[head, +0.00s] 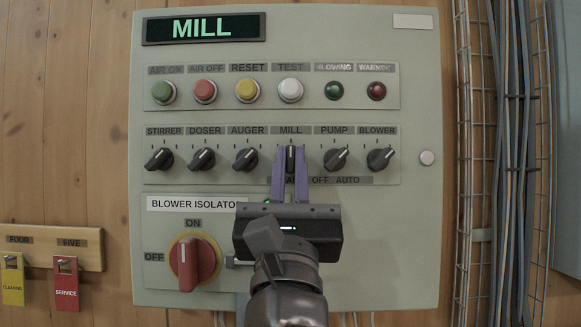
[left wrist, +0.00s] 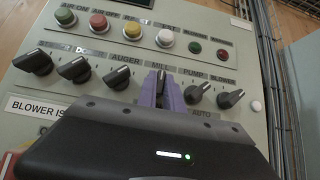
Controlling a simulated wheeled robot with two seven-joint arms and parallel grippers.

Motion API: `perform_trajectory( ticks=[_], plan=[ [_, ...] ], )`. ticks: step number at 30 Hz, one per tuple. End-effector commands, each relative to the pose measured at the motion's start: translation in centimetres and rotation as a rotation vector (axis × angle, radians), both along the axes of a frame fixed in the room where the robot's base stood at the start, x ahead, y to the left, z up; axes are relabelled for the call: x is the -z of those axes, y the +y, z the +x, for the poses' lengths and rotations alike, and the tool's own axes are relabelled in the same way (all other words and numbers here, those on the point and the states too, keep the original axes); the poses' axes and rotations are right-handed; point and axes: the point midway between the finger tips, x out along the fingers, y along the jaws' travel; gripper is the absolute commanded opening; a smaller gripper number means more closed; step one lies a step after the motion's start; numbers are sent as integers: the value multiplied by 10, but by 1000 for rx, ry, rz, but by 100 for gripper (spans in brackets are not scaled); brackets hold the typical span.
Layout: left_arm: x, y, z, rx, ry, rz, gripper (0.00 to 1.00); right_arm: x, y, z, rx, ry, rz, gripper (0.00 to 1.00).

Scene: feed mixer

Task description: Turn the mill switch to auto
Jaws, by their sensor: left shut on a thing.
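The mill switch (head: 290,155) is a black rotary knob under the MILL label (head: 291,130) on the grey panel, and its pointer stands about upright. My left gripper (head: 290,166) reaches up from below with its purple fingers on either side of this knob, shut on it. The left wrist view also shows the mill switch (left wrist: 162,78) between the fingers. The position legend (head: 325,180) below the knobs reads OFF and AUTO, with its left part mostly hidden by the fingers. My right gripper is not in view.
The pump knob (head: 336,158) and auger knob (head: 246,159) flank the mill switch closely. Buttons and lamps, including the white test button (head: 291,90), sit above. The red blower isolator (head: 194,260) is lower left. Cables (head: 510,150) run along the right.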

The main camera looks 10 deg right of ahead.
Motion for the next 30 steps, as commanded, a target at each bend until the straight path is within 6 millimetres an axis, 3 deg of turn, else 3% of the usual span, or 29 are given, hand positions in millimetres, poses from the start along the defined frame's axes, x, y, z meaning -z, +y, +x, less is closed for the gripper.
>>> perform_trajectory(
  ticks=[8,21,30],
  plan=[
    [5,3,1,-2,-27,96,0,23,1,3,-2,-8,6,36],
    [3,6,2,-5,-112,430,0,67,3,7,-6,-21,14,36],
    [-1,7,3,-5,-166,647,0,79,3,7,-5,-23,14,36]
  ],
)
